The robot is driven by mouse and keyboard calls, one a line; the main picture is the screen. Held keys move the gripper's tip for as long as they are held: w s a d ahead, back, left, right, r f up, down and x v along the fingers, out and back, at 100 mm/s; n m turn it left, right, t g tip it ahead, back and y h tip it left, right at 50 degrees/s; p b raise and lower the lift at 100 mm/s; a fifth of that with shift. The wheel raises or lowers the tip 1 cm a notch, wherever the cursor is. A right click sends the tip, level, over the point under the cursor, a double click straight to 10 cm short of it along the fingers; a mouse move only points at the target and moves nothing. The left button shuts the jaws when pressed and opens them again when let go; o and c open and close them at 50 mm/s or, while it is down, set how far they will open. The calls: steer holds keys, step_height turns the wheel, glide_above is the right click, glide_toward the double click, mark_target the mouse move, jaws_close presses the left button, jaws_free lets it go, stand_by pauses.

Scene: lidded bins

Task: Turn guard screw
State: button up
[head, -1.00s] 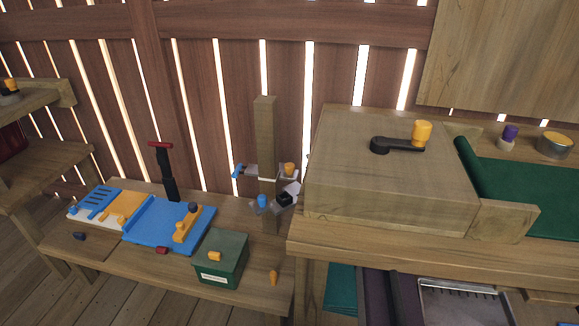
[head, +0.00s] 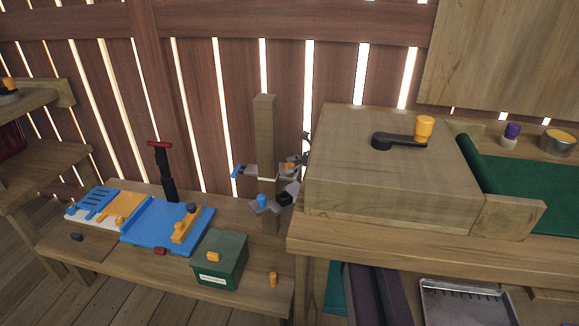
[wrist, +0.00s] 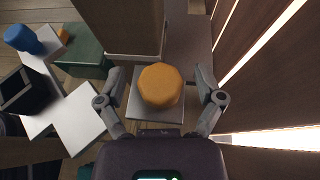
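An orange knob (wrist: 161,86), which looks like the guard screw, stands on a light grey plate (wrist: 143,112) in the wrist view. In the head view the knob (head: 289,166) is small and partly covered, beside the upright wooden post (head: 265,130). My gripper (wrist: 161,92) is open, one finger on each side of the knob with a gap showing on both sides. In the head view my gripper (head: 301,155) is mostly hidden behind the large wooden box (head: 350,170).
A blue knob (head: 262,200) and a black block (head: 285,197) sit low beside the post. A green box (head: 220,262) stands on the bench in front. A black crank with a yellow handle (head: 425,127) tops the wooden box, close on the right.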

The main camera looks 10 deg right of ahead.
steer(key=c, duration=1)
steer(key=shift+n+g, duration=0.5)
steer(key=o, duration=1.2)
steer(key=shift+c, duration=0.2)
steer(key=shift+s+m+t, duration=0.1)
steer(key=shift+m+t, duration=0.4)
steer(key=shift+t, duration=0.1)
steer(key=p+v, duration=0.2)
steer(key=v, duration=0.2)
steer(key=shift+r, duration=0.15)
glide_toward(290, 164)
steer(key=s+d+f, duration=0.2)
steer(key=d, duration=0.5)
